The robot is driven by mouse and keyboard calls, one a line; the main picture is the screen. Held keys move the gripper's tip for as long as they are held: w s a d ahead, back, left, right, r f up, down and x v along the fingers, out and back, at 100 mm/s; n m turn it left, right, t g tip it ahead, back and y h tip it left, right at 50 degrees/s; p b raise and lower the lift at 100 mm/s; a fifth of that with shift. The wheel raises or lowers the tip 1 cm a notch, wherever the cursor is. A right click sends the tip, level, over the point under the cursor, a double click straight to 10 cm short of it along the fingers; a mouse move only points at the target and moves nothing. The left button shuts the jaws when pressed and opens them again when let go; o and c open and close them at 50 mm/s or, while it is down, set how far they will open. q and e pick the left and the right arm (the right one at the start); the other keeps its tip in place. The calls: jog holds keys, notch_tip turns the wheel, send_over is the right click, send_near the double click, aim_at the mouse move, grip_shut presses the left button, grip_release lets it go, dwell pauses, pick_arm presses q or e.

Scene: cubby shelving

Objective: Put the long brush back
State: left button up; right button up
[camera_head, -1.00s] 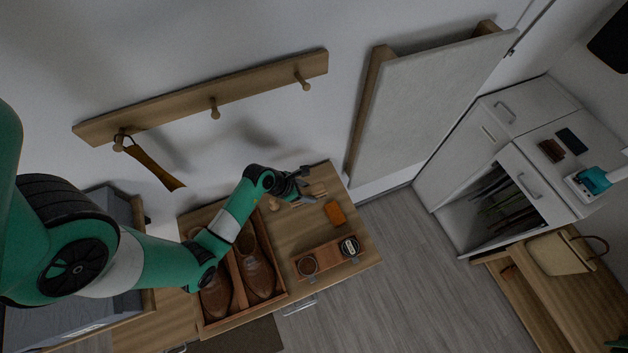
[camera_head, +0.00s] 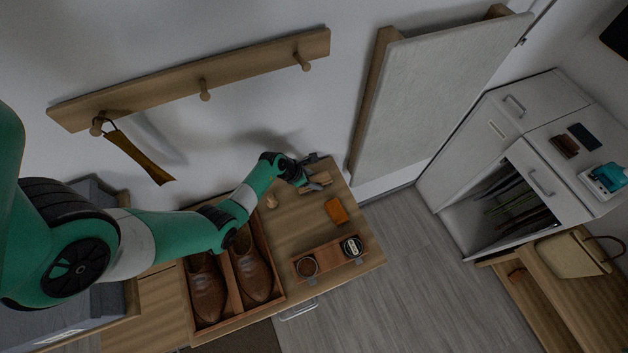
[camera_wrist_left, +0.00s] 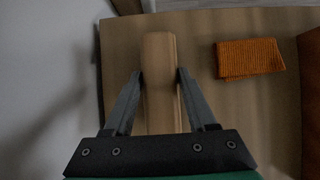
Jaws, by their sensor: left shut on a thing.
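The long brush (camera_wrist_left: 160,70) has a pale wooden back and lies lengthwise between the fingers of my left gripper (camera_wrist_left: 160,78) in the left wrist view. The fingers are shut on its two sides. In the head view, my left gripper (camera_head: 314,174) is low at the far right part of the wooden bench top (camera_head: 295,219), close to the wall. The brush (camera_head: 319,180) shows there only in part, at the gripper. Its bristles are hidden. My right gripper is not in view.
An orange cloth (camera_head: 336,210) lies right of the brush. A wooden holder with two round tins (camera_head: 328,259) is at the front. A small wooden knob-like piece (camera_head: 271,201) lies nearby. Brown shoes (camera_head: 250,270) sit in a divided tray. A peg rail (camera_head: 205,82) holds a shoehorn (camera_head: 140,156).

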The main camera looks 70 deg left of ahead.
pick_arm(q)
jog(key=shift+f, duration=0.25)
jog(key=o, duration=1.2)
jog(key=shift+r, duration=0.1)
jog(key=shift+r, duration=0.2)
jog(key=p+v, duration=0.5)
jog(key=v, duration=0.7)
